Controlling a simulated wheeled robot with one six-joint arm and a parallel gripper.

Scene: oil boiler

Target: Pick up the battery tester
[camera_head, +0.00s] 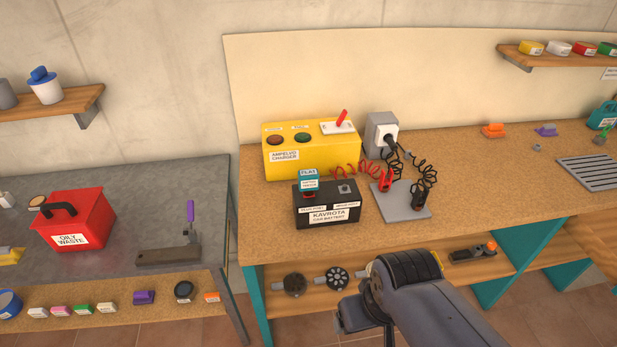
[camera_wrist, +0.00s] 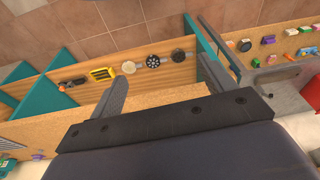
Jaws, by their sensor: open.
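The battery tester (camera_head: 309,182) is a small teal device with a display reading "FLAT" and a white label. It sits on the left part of the black Kavrota car battery (camera_head: 327,216) on the wooden bench, in the head view. My gripper (camera_wrist: 160,80) is open and empty, with its two fingers apart in the wrist view. In the head view my arm reaches in from the bottom, and the wrist end is below and in front of the battery, near the lower shelf. The fingers are hard to make out there. The tester does not show in the wrist view.
A yellow charger (camera_head: 291,154) stands behind the battery. A grey stand (camera_head: 400,203) with red and black clamps and coiled cables is just to its right, near a wall socket (camera_head: 381,132). The lower shelf (camera_head: 262,301) holds black discs (camera_head: 336,279). The bench right of the stand is largely clear.

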